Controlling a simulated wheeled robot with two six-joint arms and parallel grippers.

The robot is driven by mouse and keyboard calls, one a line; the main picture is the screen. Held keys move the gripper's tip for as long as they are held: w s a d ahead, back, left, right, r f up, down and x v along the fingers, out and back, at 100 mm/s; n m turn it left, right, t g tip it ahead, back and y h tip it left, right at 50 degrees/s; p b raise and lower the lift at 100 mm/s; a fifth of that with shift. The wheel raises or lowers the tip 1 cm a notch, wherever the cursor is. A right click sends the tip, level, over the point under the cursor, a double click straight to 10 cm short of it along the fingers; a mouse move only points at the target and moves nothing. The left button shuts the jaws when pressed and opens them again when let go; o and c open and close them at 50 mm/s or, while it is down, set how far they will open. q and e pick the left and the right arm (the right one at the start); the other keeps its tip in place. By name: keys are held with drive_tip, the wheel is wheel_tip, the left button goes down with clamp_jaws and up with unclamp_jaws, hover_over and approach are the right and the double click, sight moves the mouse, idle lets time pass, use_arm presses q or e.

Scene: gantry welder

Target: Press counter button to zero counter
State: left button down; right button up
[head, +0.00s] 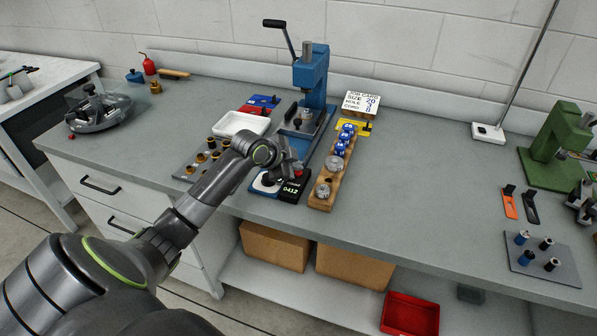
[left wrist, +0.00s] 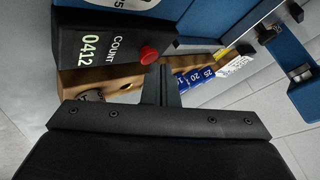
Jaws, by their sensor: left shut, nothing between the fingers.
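The black counter (head: 291,190) stands near the front edge of the bench and reads 0412. In the left wrist view the counter (left wrist: 95,45) shows the label COUNT, green digits 0412 and a round red button (left wrist: 148,54) on its face. My left gripper (head: 290,171) is just above and behind the counter in the head view and partly covers it. In the left wrist view its closed fingers (left wrist: 164,74) point up beside the red button, with nothing between them. Whether the fingertips touch the button cannot be told. My right gripper is not in view.
A wooden block (head: 322,192) with blue-topped pieces stands right beside the counter. The blue press (head: 311,78) rises behind it, with a white tray (head: 241,124) to its left. A green press (head: 553,150) stands far right. The bench middle right is clear.

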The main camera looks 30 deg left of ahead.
use_arm(q)
drive_tip(key=shift+f, duration=0.45)
drive_tip(key=shift+r, duration=0.15)
idle(0.4)
drive_tip(key=shift+r+p, duration=0.8)
drive_tip(key=shift+p, duration=0.05)
wheel_tip(320, 180, up, 5)
drive_tip(key=p, duration=0.4)
drive_tip(key=shift+p, duration=0.4)
